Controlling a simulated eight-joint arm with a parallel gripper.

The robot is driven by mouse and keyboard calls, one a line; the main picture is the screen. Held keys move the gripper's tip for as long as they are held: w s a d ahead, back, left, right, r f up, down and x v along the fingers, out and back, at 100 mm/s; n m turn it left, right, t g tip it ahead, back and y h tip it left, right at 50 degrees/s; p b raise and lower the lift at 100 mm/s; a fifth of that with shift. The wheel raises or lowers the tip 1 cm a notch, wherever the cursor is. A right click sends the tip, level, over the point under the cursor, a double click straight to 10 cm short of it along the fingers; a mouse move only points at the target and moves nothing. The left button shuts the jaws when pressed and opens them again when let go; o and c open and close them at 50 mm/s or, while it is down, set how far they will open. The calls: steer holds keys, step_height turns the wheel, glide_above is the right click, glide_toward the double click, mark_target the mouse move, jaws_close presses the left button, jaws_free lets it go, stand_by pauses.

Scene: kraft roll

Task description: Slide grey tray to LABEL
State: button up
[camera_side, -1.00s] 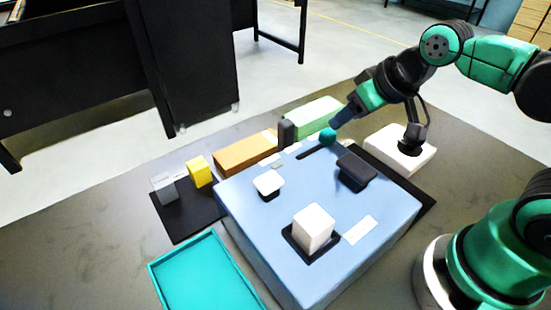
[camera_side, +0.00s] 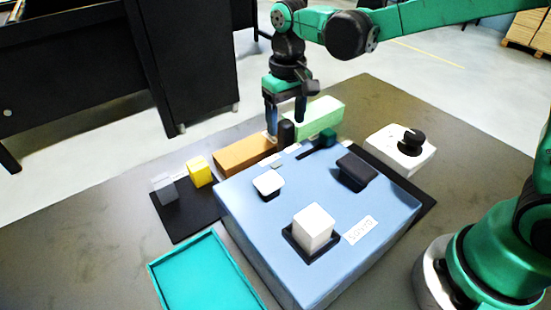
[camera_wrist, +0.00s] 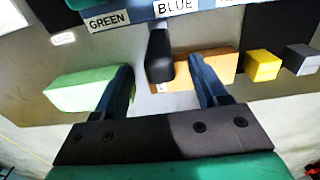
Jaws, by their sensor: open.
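A dark grey square tray (camera_side: 294,240) lies on the blue box top, with a white cube (camera_side: 314,225) on it. A white label (camera_side: 361,230) lies just right of the tray; its faint writing is not readable. My gripper (camera_side: 286,115) is well behind the tray, pointing down beyond the box's far edge. It is open above a dark upright post (camera_side: 287,134). In the wrist view my fingers (camera_wrist: 162,68) stand apart on either side of the post (camera_wrist: 159,55), with gaps. The wrist view does not show the tray.
An orange block (camera_side: 245,155) and a green block (camera_side: 318,115) flank the post. A teal bin (camera_side: 205,277) stands front left.

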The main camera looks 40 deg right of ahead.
steer(key=shift+f, duration=1.7)
jaws_close()
